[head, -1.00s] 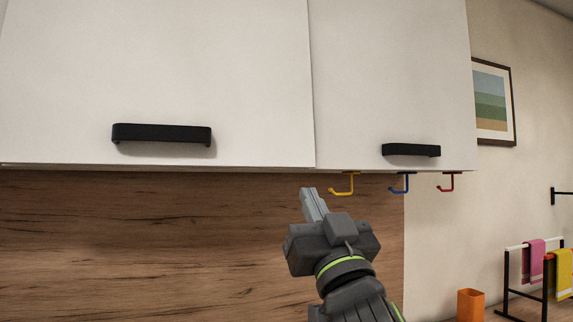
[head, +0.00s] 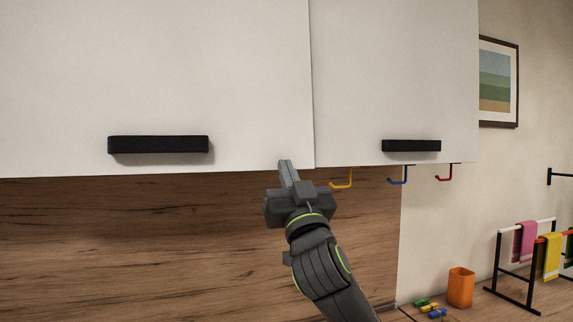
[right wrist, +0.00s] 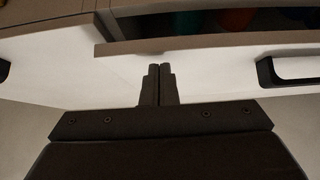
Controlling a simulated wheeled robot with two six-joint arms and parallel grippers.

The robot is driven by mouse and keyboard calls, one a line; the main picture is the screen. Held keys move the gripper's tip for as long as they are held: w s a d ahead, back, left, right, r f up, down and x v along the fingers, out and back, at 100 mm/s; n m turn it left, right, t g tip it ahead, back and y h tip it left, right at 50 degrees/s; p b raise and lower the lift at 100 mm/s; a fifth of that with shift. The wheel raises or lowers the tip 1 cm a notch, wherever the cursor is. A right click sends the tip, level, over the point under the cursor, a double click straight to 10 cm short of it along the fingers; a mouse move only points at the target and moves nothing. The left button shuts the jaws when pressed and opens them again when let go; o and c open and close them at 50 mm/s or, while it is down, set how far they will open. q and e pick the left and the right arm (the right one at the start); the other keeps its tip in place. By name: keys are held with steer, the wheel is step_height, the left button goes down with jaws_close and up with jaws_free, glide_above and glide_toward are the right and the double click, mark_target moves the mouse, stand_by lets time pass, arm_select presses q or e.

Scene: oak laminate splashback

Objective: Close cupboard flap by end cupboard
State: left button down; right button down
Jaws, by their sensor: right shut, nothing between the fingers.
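The white cupboard flap (head: 220,80) with a long black handle (head: 158,145) fills the left of the head view. In the right wrist view, the flap (right wrist: 215,75) stands a little out from its cupboard, with a dark gap (right wrist: 210,22) along its edge. The white end cupboard (head: 395,70) is right of the seam and looks shut. My right gripper (head: 285,163) is shut and empty, pointing up at the flap's lower edge near the seam. Its fingers (right wrist: 158,70) overlap the white face; whether they touch cannot be told. My left gripper is out of view.
Yellow (head: 343,181), blue (head: 398,178) and red hooks (head: 445,175) hang under the end cupboard. Below right are an orange cup (head: 461,287) and a towel rack (head: 515,285). A wooden splashback (head: 130,245) is behind my arm.

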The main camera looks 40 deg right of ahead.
steer(key=shift+w, duration=0.25)
steer(key=w, duration=0.1)
steer(key=w+d+b, duration=0.1)
steer(key=w, duration=0.2)
steer(key=shift+w+d+f+b, duration=0.2)
steer(key=shift+w+f+b, duration=0.1)
steer(key=shift+b, duration=0.1)
steer(key=shift+d+r, duration=0.1)
steer(key=shift+r, duration=0.2)
